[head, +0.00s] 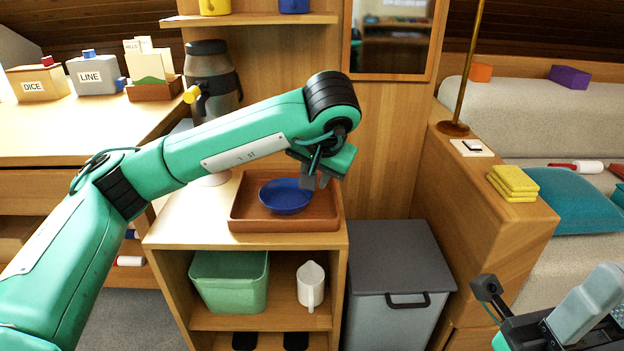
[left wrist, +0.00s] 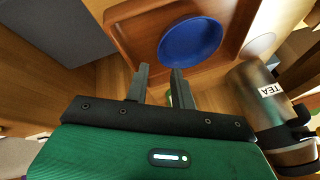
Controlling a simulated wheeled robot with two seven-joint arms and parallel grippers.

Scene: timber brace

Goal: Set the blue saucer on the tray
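The blue saucer (head: 286,197) lies in the brown tray (head: 285,226) on top of the small wooden cabinet. In the left wrist view the saucer (left wrist: 190,42) shows whole, inside the rim of the tray (left wrist: 128,38). My left gripper (head: 317,183) is above the right part of the tray, beside the saucer. In the left wrist view its two fingers (left wrist: 160,74) stand apart with nothing between them, clear of the saucer. My right arm's end shows at the lower right of the head view; its fingertips cannot be made out.
A dark flask (head: 209,75) stands behind my left arm; it shows in the left wrist view marked TEA (left wrist: 262,95). A green bin (head: 230,282) and white jug (head: 311,286) sit on the shelf below. A grey lidded bin (head: 395,260) stands right of the cabinet.

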